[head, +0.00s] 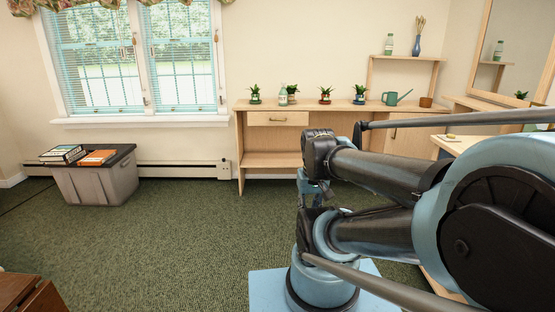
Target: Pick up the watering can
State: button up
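A teal watering can (390,99) stands upright on the top of the light wood desk (350,106) by the back wall, its spout pointing right. My arm stretches across the right foreground, with its wrist end in front of the desk and lower than the can in the picture. What seems to be my gripper (312,186) hangs below the wrist, small and partly hidden by my arm. Its fingers cannot be made out. It is well apart from the can.
Several potted plants (325,95) and a bottle (283,96) line the desk left of the can. A terracotta pot (426,102) stands to its right, under a small shelf (405,58). A grey bin (95,181) stands at left. The carpet (180,240) between is clear.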

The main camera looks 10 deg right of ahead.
aim_at(391, 98)
jog(key=i, duration=1.1)
jog(key=z, duration=0.25)
jog(key=i, duration=1.1)
jog(key=z, duration=0.8)
jog(key=i, duration=1.15)
jog(key=z, duration=0.35)
